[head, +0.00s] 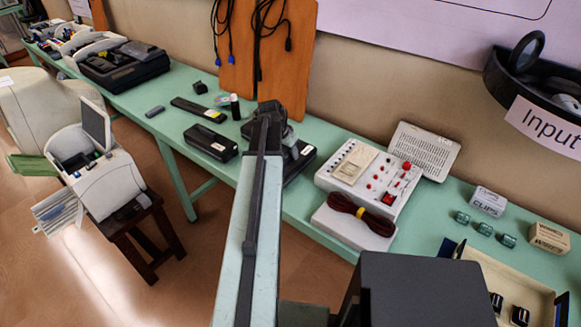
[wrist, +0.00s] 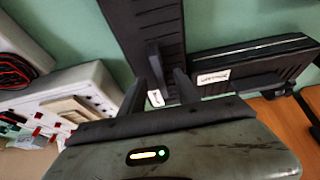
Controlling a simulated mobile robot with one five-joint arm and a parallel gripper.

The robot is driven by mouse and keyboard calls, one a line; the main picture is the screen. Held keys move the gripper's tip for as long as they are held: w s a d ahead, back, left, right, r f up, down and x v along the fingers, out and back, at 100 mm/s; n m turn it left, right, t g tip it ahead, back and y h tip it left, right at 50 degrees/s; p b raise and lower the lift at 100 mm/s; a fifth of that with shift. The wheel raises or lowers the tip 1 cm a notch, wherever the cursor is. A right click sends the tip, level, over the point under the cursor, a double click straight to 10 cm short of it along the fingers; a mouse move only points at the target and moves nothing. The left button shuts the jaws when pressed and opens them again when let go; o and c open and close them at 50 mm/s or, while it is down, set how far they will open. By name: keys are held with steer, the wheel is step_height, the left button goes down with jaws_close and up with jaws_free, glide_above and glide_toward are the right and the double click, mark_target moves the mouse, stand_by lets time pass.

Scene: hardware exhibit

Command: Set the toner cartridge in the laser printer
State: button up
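The laser printer appears to be the beige machine (head: 108,187) on a wooden stool at left, with its lid raised. Below my gripper (wrist: 161,90) lies a black ridged slab (wrist: 128,25) with an upright handle (wrist: 155,65); this looks like the toner cartridge, though I cannot be sure. The slab also shows partly behind my arm in the head view (head: 303,160). My gripper's fingers stand apart on either side of the handle. I cannot tell whether they touch it. The fingertips are hidden in the head view.
A black box with a white label (head: 210,142) and a long flat black piece (head: 199,109) lie to the left on the green table. A white test panel (head: 368,180) stands at right. A brown board (head: 268,60) leans on the wall behind. The table's front edge is near.

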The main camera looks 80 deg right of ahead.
steer(key=shift+f, duration=0.25)
steer(key=shift+c, duration=0.4)
jaws_close()
stand_by(1.3)
